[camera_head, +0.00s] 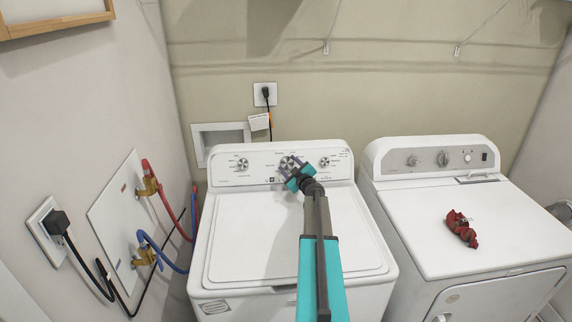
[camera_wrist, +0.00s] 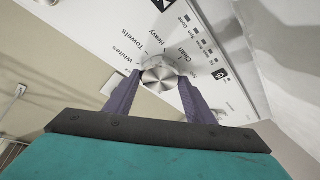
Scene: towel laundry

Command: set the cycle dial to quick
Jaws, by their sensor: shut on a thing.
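The washer's control panel (camera_head: 262,178) carries three round silver dials. My gripper (camera_head: 293,168) is at the middle dial (camera_head: 286,162), which it partly covers. In the wrist view, the two purple fingers of my gripper (camera_wrist: 160,82) stand on either side of the silver dial (camera_wrist: 162,74) and are shut on it. Printed labels around the dial include Towels, Whites, Heavy and Clean. No Quick label can be read, and the dial's pointer setting cannot be told.
The other two dials, left (camera_head: 242,164) and right (camera_head: 324,162), flank the held one. The washer lid (camera_head: 250,245) is closed below my arm. A dryer (camera_head: 420,190) stands on the right with a crumpled red cloth (camera_head: 461,229) on top. Hoses (camera_head: 168,205) run along the left wall.

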